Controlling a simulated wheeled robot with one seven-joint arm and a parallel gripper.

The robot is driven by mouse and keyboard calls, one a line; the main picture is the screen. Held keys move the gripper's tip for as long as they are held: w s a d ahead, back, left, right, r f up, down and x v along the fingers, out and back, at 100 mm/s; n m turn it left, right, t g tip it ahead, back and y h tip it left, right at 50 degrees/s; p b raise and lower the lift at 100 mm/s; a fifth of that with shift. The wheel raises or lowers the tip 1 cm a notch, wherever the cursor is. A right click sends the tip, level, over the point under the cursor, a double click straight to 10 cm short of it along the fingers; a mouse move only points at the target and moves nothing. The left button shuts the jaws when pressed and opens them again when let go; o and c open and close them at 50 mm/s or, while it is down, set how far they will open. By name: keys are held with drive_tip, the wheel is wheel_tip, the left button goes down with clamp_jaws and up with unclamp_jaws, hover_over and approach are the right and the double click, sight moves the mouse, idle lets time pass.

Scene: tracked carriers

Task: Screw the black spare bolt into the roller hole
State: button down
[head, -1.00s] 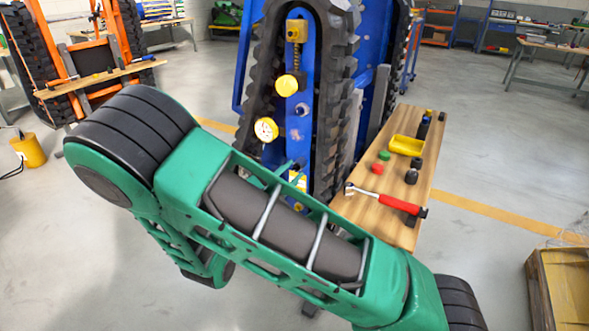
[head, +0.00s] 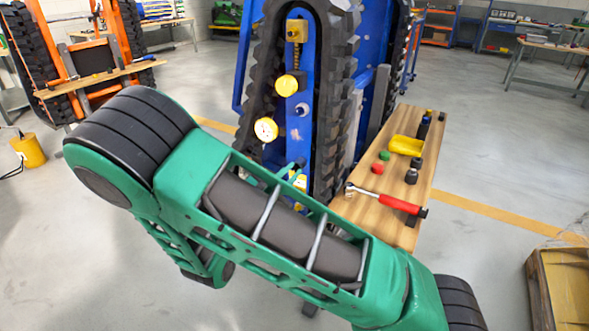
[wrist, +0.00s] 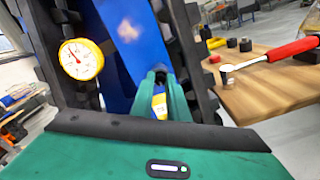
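The roller hole appears to be the round dark opening (head: 301,109) in the blue panel of the tracked carrier (head: 303,75), below a yellow knob. In the wrist view the panel (wrist: 125,40) shows a blurred round spot. My gripper (head: 294,168) is in front of the panel, below the hole. In the wrist view its green fingers (wrist: 158,78) come close together at dark tips. I cannot tell whether a black bolt is between them. Black cylindrical pieces (head: 411,176) stand on the wooden shelf (head: 365,212); I cannot tell whether one is the spare bolt.
The shelf, right of the track (head: 335,110), holds a red-handled ratchet (head: 395,203), a yellow tray (head: 406,145), red and green caps and a dark bottle. A white-faced gauge (head: 266,129) sits left of the hole. A wooden crate (head: 560,295) stands lower right.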

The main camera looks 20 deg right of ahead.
drive_tip(key=m, duration=0.7)
drive_tip(key=shift+m, duration=1.4)
drive_tip(key=shift+m, duration=0.8)
drive_tip(key=m, duration=0.6)
drive_tip(key=shift+m, duration=0.3)
drive_tip(key=shift+f+m, duration=0.1)
drive_tip(key=shift+m, duration=0.6)
